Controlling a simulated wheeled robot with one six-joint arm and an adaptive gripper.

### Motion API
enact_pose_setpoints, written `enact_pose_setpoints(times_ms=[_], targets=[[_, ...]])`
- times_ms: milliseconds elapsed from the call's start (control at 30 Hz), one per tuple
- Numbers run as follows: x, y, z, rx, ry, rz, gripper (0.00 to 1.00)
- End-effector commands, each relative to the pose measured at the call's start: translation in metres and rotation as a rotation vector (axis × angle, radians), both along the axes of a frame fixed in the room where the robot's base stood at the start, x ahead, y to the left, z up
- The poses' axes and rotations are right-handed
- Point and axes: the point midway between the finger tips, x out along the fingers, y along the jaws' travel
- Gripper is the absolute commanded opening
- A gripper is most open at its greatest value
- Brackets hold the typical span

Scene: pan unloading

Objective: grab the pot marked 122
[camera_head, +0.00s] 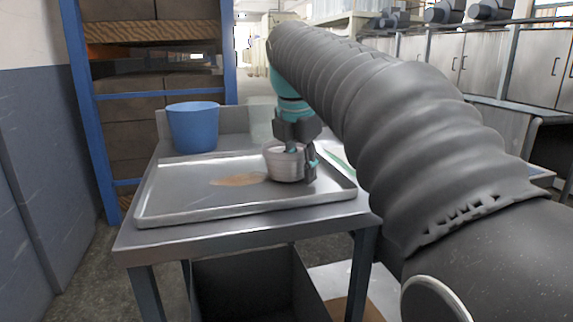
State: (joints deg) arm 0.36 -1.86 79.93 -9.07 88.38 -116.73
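A pale, ribbed round pot (283,165) stands upright on the right part of a grey metal tray (165,212). I cannot read a marking on it. My gripper (302,160) points down at the pot's right side. One finger shows at the pot's rim and the other low along its right outer wall. Whether the fingers press on the wall or stand apart from it cannot be told. The pot's far right side is hidden by the gripper.
A brown stain (239,179) lies on the tray left of the pot. A blue bucket (193,127) stands behind the tray on the metal table (133,243). A blue-framed rack (88,110) is behind. A dark bin (245,285) is below the table.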

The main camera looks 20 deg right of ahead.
Motion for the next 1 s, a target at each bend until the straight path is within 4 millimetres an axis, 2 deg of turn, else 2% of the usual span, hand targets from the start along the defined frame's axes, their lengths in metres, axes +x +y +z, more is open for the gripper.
enact_pose_setpoints(times_ms=[200,333,367,767,1000], targets=[[0.000,0.000,0.000,0.000,-0.001,0.000,0.35],[0.000,0.000,0.000,0.000,-0.001,0.000,0.02],[0.000,0.000,0.000,0.000,-0.001,0.000,0.00],[0.000,0.000,0.000,0.001,0.001,0.001,0.00],[0.000,0.000,0.015,0.001,-0.002,0.000,0.00]])
